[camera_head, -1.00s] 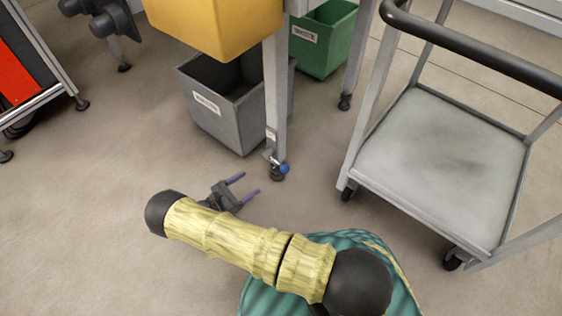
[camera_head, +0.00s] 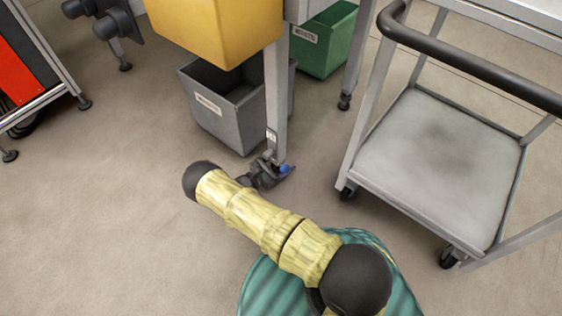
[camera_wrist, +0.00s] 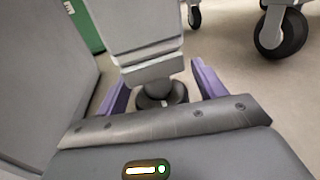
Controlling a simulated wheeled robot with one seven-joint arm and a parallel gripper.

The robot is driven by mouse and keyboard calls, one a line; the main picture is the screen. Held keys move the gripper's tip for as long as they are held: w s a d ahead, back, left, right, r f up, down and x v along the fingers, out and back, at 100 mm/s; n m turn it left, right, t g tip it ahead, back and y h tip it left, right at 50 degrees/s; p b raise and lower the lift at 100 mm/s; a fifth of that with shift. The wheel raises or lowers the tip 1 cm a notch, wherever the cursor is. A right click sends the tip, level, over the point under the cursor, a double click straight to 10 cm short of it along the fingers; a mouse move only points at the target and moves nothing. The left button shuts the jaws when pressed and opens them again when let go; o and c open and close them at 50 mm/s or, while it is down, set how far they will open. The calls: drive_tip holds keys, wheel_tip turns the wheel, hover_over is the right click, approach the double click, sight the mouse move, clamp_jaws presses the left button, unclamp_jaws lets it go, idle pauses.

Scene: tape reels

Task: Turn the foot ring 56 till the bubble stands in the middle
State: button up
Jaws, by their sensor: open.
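The table leg (camera_head: 277,105) ends in a dark round foot with a ring, which shows in the wrist view (camera_wrist: 163,94). No number on the ring is readable. My gripper (camera_head: 268,172) is low at the foot; in the wrist view its two purple fingers (camera_wrist: 160,82) are open, one on each side of the foot. I cannot tell whether they touch it. A small blue part (camera_head: 285,169) shows beside the leg's lower end. A small tag (camera_head: 271,138) on the leg is too small to read. No bubble can be made out.
A grey bin (camera_head: 228,110) stands just left of the leg, under a yellow box (camera_head: 215,30). A green bin (camera_head: 325,45) is behind. A trolley (camera_head: 430,150) with dark castors stands close on the right.

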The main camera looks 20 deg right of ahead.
drive_tip(key=shift+c, duration=0.2)
drive_tip(key=c, duration=0.9)
drive_tip(key=shift+c, duration=0.2)
drive_tip(key=shift+f+m+g+b, duration=0.15)
drive_tip(key=shift+m+g+b, duration=0.2)
drive_tip(key=shift+b, duration=0.2)
drive_tip(key=shift+f+m+g+h+b, duration=0.1)
drive_tip(key=shift+m+g+h+b, duration=0.35)
drive_tip(key=shift+g+b, duration=0.35)
drive_tip(key=shift+s+m+g+b, duration=0.1)
drive_tip(key=shift+m+g+b, duration=0.5)
drive_tip(key=shift+m+g, duration=0.35)
drive_tip(key=m+g, duration=0.1)
drive_tip(key=g, duration=0.1)
drive_tip(key=m+g, duration=0.1)
drive_tip(key=g, duration=0.1)
drive_tip(key=shift+s+h+b, duration=0.2)
drive_tip(key=shift+h+b, duration=0.05)
drive_tip(key=shift+b, duration=0.05)
drive_tip(key=shift+s+r+m+g+y, duration=0.15)
drive_tip(key=shift+m+g+y, duration=0.2)
drive_tip(key=shift+m+g, duration=0.85)
drive_tip(key=shift+s+r+m+g+y, duration=0.1)
drive_tip(key=shift+m+g+y, duration=0.4)
drive_tip(key=shift+g, duration=1.2)
drive_tip(key=shift+m+g, duration=0.3)
drive_tip(key=shift+m, duration=0.05)
